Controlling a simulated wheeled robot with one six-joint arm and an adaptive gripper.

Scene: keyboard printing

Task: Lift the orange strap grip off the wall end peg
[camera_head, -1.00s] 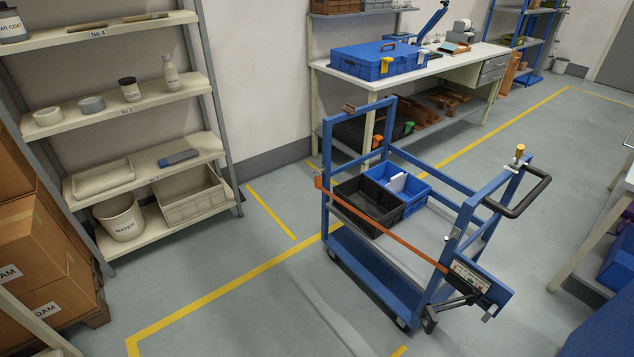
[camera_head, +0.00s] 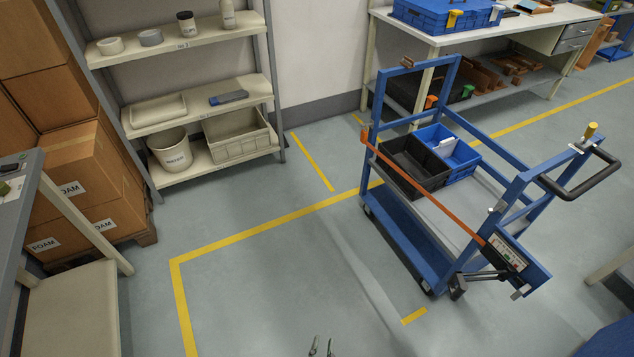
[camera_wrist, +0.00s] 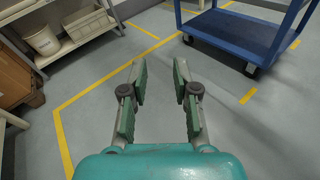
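A blue cart stands right of centre in the head view, its lower deck (camera_wrist: 235,32) at the top of the wrist view. An orange strap (camera_head: 428,198) runs taut along its side, from the far wall end post to a black holder (camera_head: 506,252) at the handle end. The orange strap grip (camera_head: 366,134) is at the wall end post; the peg under it is too small to make out. My gripper (camera_wrist: 160,72) is open and empty above bare floor, well short of the cart. Its fingertips (camera_head: 321,347) just show at the bottom of the head view.
A black bin (camera_head: 413,167) and a blue bin (camera_head: 447,147) sit on the cart. A shelf (camera_head: 205,88) and FOAM boxes (camera_head: 75,175) stand at left, a workbench (camera_head: 480,37) behind. A grey table (camera_head: 18,200) is at the left edge. Floor before the cart is clear.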

